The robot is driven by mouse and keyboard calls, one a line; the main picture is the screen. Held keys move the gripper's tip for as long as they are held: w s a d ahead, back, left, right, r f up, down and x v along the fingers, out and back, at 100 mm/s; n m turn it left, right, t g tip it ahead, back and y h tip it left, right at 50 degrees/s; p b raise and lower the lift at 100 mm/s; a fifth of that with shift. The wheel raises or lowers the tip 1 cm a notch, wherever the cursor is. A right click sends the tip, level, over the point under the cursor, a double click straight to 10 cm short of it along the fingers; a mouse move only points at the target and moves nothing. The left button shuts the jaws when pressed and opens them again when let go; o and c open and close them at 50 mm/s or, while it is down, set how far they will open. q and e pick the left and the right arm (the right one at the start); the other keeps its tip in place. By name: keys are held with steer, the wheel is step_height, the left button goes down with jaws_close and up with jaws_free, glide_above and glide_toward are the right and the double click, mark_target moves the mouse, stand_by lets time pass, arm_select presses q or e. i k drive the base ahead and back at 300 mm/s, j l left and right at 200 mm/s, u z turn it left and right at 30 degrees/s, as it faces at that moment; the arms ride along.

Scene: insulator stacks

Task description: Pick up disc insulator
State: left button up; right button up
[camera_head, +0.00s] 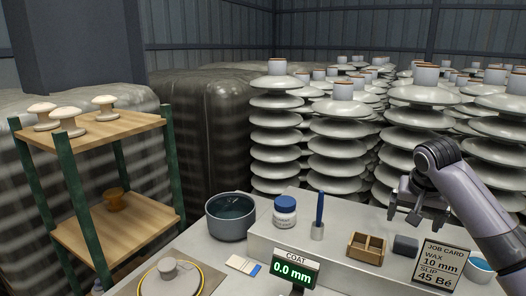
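Three small white disc insulators with domed caps stand on the top board of a wooden shelf: one at the left (41,112), one in front (66,116) and one at the right (105,103). A brown insulator (115,198) sits on the lower board. Tall stacks of large white discs (274,130) fill the back and right. My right gripper (416,218) hangs over the right part of the bench, fingers apart and empty, far from the shelf. My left gripper is not in view.
The metal bench (215,262) holds a dark pot (230,214), a lidded jar (285,212), a blue-handled tool (320,210), a wooden box (366,247), a job card (440,264) and a display reading 0.0 mm (291,272). A round grey piece (160,284) lies at the front left. The shelf has green posts (73,190).

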mark_target(171, 277)
steer(key=k+j, duration=0.1)
steer(key=j, duration=1.05)
steer(key=k+j, duration=0.15)
steer(key=j, duration=0.4)
steer(key=k+j, duration=0.1)
steer(key=j, duration=0.5)
steer(key=k+j, duration=0.1)
steer(key=j, duration=0.45)
